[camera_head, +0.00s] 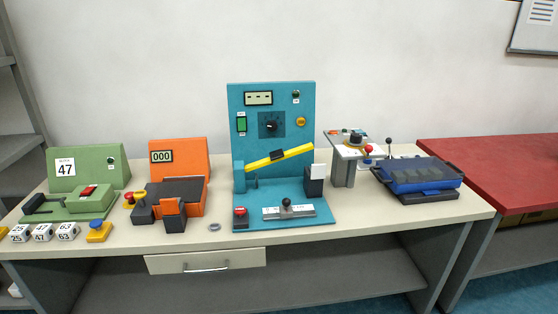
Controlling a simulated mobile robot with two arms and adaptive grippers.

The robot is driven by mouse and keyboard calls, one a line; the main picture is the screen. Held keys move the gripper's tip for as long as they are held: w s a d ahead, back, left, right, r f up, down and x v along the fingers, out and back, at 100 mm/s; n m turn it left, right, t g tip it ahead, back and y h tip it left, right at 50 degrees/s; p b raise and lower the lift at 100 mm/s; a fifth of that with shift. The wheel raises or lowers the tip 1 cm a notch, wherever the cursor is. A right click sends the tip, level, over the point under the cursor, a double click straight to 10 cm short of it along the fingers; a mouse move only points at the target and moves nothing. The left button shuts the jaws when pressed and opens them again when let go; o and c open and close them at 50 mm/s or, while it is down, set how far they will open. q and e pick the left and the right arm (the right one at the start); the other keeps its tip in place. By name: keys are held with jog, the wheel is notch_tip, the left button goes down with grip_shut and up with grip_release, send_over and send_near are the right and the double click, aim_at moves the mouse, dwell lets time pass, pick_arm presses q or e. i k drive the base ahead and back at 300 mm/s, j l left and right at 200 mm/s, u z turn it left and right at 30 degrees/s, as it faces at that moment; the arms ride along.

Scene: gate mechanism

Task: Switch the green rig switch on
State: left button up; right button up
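The green rig (90,168) stands at the left end of the bench. Its upright panel carries a white label reading 47 and a small dark green round lamp or button (110,160). A red rocker-like switch (88,191) sits on a raised green block on the rig's base; I cannot tell its position at this size. A dark lever-like part (40,201) lies on the base to its left. Neither of my grippers is in view.
Numbered white blocks (43,232) and a yellow box with a blue button (98,230) stand in front of the green rig. An orange rig (182,158), a tall blue gate panel (272,105), a grey stand (344,170) and a blue tray (420,172) fill the bench rightward.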

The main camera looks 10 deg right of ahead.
aim_at(242, 121)
jog(key=i+l, duration=0.15)
jog(key=l, duration=0.2)
jog(key=i+l, duration=0.15)
jog(key=l, duration=0.15)
jog(key=i+l, duration=0.15)
jog(key=l, duration=0.2)
jog(key=i+l+u, duration=0.1)
jog(key=l, duration=0.2)
jog(key=i+l, duration=0.2)
jog(key=l, duration=0.15)
